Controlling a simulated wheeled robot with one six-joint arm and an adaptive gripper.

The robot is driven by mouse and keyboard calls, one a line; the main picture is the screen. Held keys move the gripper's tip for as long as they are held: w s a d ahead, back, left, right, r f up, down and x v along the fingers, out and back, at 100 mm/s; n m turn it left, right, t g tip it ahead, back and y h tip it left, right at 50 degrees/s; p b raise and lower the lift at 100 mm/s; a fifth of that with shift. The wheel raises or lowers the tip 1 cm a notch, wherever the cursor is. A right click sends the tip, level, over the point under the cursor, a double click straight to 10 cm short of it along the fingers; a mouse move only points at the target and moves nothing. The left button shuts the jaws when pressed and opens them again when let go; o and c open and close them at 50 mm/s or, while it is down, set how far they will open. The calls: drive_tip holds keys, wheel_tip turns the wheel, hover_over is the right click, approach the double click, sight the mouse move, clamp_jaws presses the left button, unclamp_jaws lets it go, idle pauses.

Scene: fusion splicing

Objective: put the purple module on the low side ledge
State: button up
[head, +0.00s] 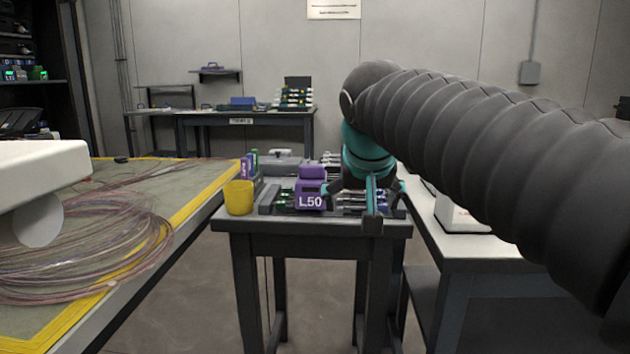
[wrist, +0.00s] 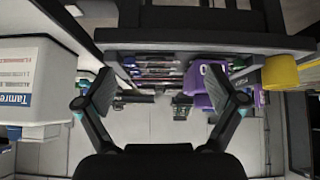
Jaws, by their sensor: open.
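The purple module (head: 311,194), labelled L50, sits upright at the front of the rack (head: 266,203) on the small dark table. It also shows in the wrist view (wrist: 201,88), partly hidden behind the right-hand finger. My gripper (head: 369,198) is open, with nothing between its fingers, over the table's front edge just right of the module. The wrist view shows the fingers (wrist: 160,100) spread wide. Whether a finger touches the module I cannot tell. I cannot say for sure which surface is the low side ledge.
A yellow cup (head: 238,197) stands at the table's left corner. A bench with coiled fibre (head: 90,240) is at left. A white-topped bench (head: 480,255) with a white box is at right, with a dark lower shelf (head: 455,312). A wall shelf (head: 216,75) is far back.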

drive_tip(key=t+p, duration=0.1)
approach(314, 166)
drive_tip(key=f, duration=0.1)
drive_tip(key=x, duration=0.4)
drive_tip(key=b+x, duration=0.1)
drive_tip(key=x, duration=0.4)
drive_tip(key=shift+w+r, duration=0.15)
drive_tip(key=shift+w, duration=0.2)
drive_tip(key=shift+a+x, duration=0.15)
drive_tip(key=shift+x, duration=1.15)
drive_tip(key=shift+a+x, duration=0.15)
drive_tip(key=shift+x, duration=1.2)
drive_tip(key=shift+w+r, duration=0.1)
drive_tip(key=shift+r, duration=0.15)
drive_tip(key=c, duration=1.5)
